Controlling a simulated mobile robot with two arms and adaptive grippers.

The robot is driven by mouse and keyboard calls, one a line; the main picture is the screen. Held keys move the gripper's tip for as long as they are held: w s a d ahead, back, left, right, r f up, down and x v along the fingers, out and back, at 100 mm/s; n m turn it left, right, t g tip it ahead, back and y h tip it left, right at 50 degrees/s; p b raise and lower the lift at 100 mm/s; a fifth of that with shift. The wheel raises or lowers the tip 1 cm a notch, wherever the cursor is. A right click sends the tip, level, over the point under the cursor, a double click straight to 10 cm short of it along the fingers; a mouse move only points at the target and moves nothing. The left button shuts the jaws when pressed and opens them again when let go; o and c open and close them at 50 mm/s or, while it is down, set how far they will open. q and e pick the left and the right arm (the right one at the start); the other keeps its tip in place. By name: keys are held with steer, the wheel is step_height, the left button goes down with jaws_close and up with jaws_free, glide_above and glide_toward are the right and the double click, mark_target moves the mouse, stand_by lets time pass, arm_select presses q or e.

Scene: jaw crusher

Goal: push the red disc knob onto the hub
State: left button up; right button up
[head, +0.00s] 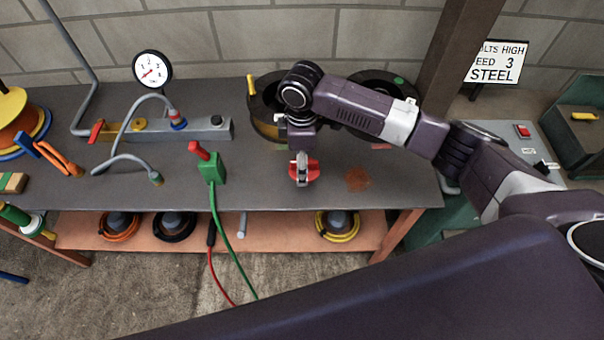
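My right gripper (302,170) hangs down over the front part of the grey bench, right of the green box. It appears shut on a red piece, which I take to be the red disc knob (312,170); red shows on both sides of the pale fingers. The fingers hide its middle, and I cannot tell its gap above the bench top. I cannot make out for sure which part is the hub; a small dark stub (216,120) stands on the grey bar to the left. My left gripper is not in view.
The grey bench (260,192) carries a gauge (152,70), a grey bar (190,130) with hoses, and a green box (212,168) with a red lever. Dark round housings (262,112) stand behind my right gripper. A wooden post (462,50) rises behind my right arm.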

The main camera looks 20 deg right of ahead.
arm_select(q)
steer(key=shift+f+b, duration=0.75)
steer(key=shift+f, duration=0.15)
arm_select(e)
step_height(320, 180, up, 14)
steer(key=shift+f, duration=0.2)
steer(key=s+d+f+m, duration=0.2)
steer(key=s+f+m, duration=0.4)
steer(key=s, duration=0.3)
steer(key=s+d+f+m, duration=0.2)
steer(key=s+f+m, duration=0.4)
steer(key=s+m, duration=0.2)
steer(key=shift+s+d+f+m, duration=0.15)
steer(key=shift+s+d+m, duration=0.25)
steer(key=shift+s, duration=0.2)
